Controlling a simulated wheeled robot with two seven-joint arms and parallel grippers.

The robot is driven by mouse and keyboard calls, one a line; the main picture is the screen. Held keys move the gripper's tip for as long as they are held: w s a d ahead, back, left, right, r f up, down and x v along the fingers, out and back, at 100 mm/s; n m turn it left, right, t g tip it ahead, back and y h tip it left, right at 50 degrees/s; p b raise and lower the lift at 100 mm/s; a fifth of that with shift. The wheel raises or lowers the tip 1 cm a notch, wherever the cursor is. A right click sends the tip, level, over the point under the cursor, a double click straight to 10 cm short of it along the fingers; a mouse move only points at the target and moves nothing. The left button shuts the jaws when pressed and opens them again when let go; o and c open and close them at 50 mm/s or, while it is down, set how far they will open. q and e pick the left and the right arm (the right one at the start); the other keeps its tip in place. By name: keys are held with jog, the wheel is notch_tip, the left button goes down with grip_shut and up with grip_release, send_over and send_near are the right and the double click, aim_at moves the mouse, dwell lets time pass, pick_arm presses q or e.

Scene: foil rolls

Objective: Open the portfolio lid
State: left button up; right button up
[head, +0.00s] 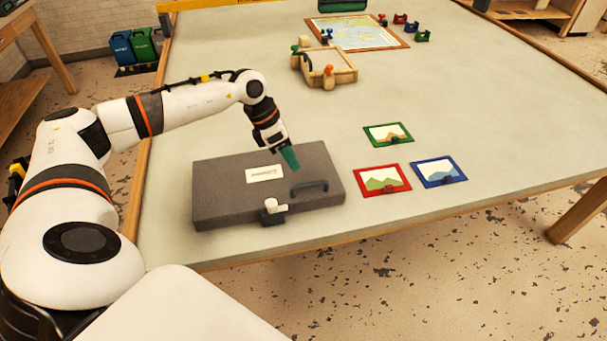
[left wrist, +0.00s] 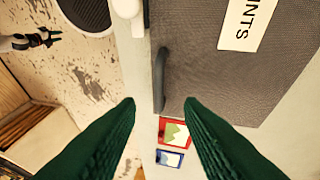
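The portfolio (head: 225,190) is a dark grey case lying flat and shut on the table. Its lid carries a white label (head: 265,174) and a dark handle (head: 309,188). A latch with a white knob (head: 272,207) sits at its front edge. My left gripper (head: 290,158) is above the lid, behind the handle in the head view. In the left wrist view its green fingers (left wrist: 160,108) are spread with nothing between them; the handle (left wrist: 159,80) shows beyond them, apart. A small dark gripper at the left edge (left wrist: 38,40) looks like my right one; its fingers are too small to judge.
Red (head: 382,180), blue (head: 438,172) and green (head: 388,134) framed pictures lie right of the portfolio. A wooden tray (head: 335,76) with small figures and a map board (head: 357,33) stand farther back. The table's right side is clear.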

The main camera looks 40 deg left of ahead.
aim_at(303, 178)
pick_arm(q)
jog(key=p+x, duration=0.1)
jog(key=x, duration=0.5)
jog(key=shift+d+f, duration=0.1)
jog(key=shift+f, duration=0.05)
jog(key=shift+p+x, duration=0.35)
jog(key=shift+x, duration=0.45)
jog(key=shift+c, duration=0.3)
grip_shut()
